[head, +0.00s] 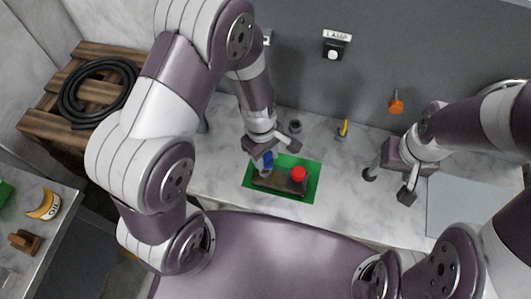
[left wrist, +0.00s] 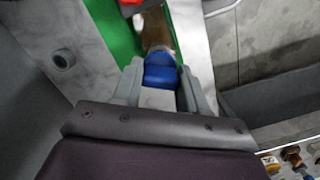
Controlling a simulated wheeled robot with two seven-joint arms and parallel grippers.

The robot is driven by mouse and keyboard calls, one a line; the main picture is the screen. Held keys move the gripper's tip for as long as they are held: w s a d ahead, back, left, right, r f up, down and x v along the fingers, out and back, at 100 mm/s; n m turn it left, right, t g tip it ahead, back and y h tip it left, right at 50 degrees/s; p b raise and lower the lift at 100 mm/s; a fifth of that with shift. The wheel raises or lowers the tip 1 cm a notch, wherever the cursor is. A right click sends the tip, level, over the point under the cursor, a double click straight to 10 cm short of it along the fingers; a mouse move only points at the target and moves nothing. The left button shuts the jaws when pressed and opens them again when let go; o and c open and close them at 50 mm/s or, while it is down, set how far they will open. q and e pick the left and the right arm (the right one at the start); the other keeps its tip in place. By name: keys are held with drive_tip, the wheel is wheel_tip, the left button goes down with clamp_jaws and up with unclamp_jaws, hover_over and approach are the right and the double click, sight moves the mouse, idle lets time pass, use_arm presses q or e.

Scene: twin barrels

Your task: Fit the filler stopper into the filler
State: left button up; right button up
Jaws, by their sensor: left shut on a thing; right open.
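My left gripper (head: 269,152) is shut on a blue piece (head: 267,162), which looks like the stopper. In the left wrist view the blue piece (left wrist: 160,74) sits between the fingers of my left gripper (left wrist: 160,90). It is over the brown tray (head: 270,181); whether its lower end touches the tray is unclear. A dark round ring with an opening (head: 295,126), likely the filler, stands on the counter behind the mat; a round opening also shows in the left wrist view (left wrist: 62,59). My right gripper (head: 388,184) is open and empty over the counter's right side.
A red round piece (head: 298,174) stands on the tray, which lies on a green mat (head: 315,168). A yellow-topped item (head: 343,128) stands behind. An orange knob (head: 396,104) and a lamp switch (head: 335,47) are on the wall. A hose (head: 98,92) lies on a pallet at left.

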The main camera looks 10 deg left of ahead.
sight(265, 161)
use_arm(q)
drive_tip(key=shift+s, duration=0.1)
idle(0.3)
drive_tip(key=shift+p, duration=0.5)
idle(0.6)
drive_tip(key=shift+f+b, duration=1.3)
drive_tip(key=shift+f, duration=0.4)
drive_tip(key=o, duration=1.2)
drive_tip(key=shift+c, duration=0.2)
drive_tip(key=shift+r, duration=0.1)
